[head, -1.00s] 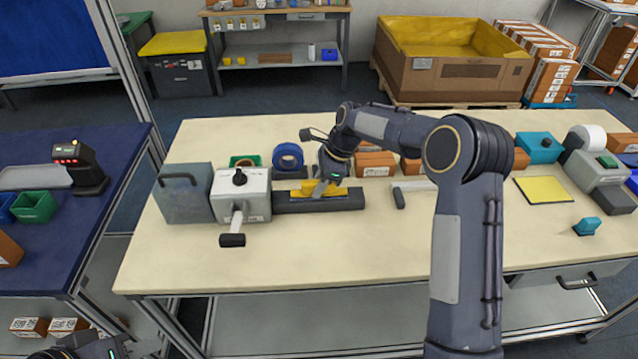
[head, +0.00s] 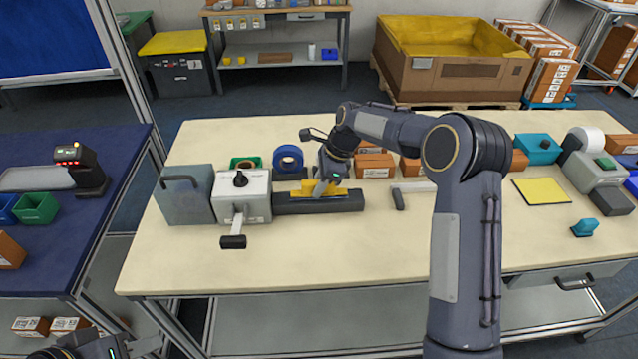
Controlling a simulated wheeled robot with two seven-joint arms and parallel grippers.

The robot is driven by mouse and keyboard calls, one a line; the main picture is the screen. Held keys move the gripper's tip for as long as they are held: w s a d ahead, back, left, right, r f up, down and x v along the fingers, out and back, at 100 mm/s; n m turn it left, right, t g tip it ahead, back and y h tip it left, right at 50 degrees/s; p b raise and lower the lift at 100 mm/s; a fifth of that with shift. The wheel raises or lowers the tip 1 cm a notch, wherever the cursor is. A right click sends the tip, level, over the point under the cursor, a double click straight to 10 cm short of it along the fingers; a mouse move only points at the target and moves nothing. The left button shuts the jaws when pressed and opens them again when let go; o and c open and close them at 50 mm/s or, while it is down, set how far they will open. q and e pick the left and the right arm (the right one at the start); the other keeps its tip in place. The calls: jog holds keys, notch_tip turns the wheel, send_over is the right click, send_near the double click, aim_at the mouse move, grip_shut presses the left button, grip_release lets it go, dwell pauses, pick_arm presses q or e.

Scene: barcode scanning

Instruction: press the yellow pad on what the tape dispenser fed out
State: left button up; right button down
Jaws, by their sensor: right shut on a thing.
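The tape dispenser (head: 257,205) is a pale grey box with a black knob and a front lever, at the left of the cream table. A long dark bed (head: 290,205) runs out from its right side. The yellow pad (head: 309,188) is at the top of this bed, partly covered by my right gripper (head: 323,190). My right gripper points down and is shut on the pad. Any fed-out tape under the pad is hidden. My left gripper (head: 90,347) is at the bottom left edge, cut off, far from the dispenser, and its jaws cannot be made out.
A blue tape roll (head: 288,157) and small cartons (head: 374,166) stand behind the bed. A grey tool (head: 413,187) lies right of it. A flat yellow mat (head: 541,191), teal stamp-like piece (head: 585,228) and grey machine (head: 597,172) are at the right. The table's front is clear.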

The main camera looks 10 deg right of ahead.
aim_at(310, 182)
jog(key=shift+r+p, duration=2.45)
jog(key=shift+r, duration=0.7)
